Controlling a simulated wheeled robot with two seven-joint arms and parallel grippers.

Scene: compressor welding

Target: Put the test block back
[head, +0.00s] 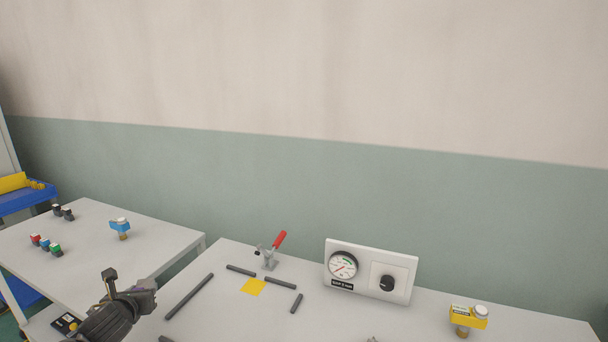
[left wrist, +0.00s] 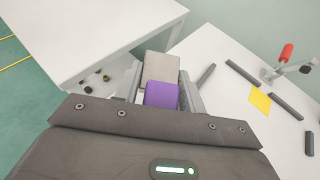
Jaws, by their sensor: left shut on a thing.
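My left gripper (head: 146,291) hangs at the lower left of the head view, over the gap between the two tables. In the left wrist view my left gripper (left wrist: 161,82) is shut on a block (left wrist: 160,69) with a grey-brown end and a purple part, which I take to be the test block. My right gripper is not in view.
A gauge panel (head: 370,270) with a knob stands on the right table (head: 225,315). A yellow device (head: 468,318) is at its right. The left table (head: 90,235) holds a blue device (head: 120,227) and small coloured parts (head: 45,244).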

